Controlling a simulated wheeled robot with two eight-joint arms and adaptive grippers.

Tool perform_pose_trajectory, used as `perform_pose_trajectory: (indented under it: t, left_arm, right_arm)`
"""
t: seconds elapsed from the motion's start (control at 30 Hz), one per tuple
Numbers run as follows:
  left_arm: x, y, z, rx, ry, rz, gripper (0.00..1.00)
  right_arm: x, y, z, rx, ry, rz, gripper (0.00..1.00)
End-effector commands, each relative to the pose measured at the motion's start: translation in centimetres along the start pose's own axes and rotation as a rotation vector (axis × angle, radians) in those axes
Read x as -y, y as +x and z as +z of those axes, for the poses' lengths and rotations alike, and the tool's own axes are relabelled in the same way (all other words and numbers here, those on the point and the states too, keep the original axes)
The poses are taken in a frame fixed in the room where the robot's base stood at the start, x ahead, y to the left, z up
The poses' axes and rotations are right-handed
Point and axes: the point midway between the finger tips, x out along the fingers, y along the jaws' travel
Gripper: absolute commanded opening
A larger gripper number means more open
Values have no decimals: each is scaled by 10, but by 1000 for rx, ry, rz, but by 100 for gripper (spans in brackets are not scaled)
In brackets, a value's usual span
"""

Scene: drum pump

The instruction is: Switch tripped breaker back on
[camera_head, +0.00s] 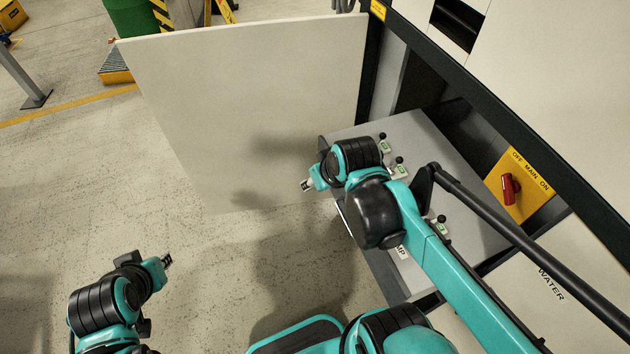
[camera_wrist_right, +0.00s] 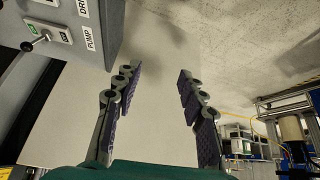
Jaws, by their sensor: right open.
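A grey breaker panel (camera_head: 437,150) sits inside the open cabinet at the right. Several small breakers with black ball-tipped levers show on it, including two near its far end (camera_head: 399,168) and one nearer (camera_head: 440,228). The PUMP label (camera_head: 402,252) also shows in the wrist view (camera_wrist_right: 90,39), beside a lever breaker (camera_wrist_right: 42,40). My arm hides part of the panel; I cannot tell which breaker is tripped. My right gripper (camera_head: 306,186) is open and empty, left of the panel; its spread fingers fill the wrist view (camera_wrist_right: 157,88). My left gripper (camera_head: 167,260) is low over the floor.
A large cream door (camera_head: 250,100) stands open behind my right gripper. A red main switch (camera_head: 509,188) on a yellow plate is right of the panel. A dark bar (camera_head: 530,250) crosses near my right arm.

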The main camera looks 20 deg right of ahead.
Motion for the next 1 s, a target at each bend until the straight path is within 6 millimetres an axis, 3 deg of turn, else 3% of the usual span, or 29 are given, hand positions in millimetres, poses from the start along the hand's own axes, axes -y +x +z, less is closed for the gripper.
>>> perform_pose_trajectory:
  t: [0.4,0.53,0.67,0.77,0.9,1.0]
  left_arm:
    - [0,0,0,0,0,0,19]
    - [0,1,1,0,0,0,19]
    - [0,4,3,0,0,0,19]
    - [0,7,5,0,0,0,19]
    - [0,10,7,0,0,0,19]
    - [0,11,8,0,0,0,19]
  right_arm:
    - [-1,0,-1,2,7,1,40]
    - [-22,4,-9,40,125,22,40]
    - [-77,13,-23,129,427,77,40]
    - [-133,23,-26,208,720,137,40]
    - [-204,34,-16,299,1090,224,40]
    - [-242,40,-6,343,1286,274,40]
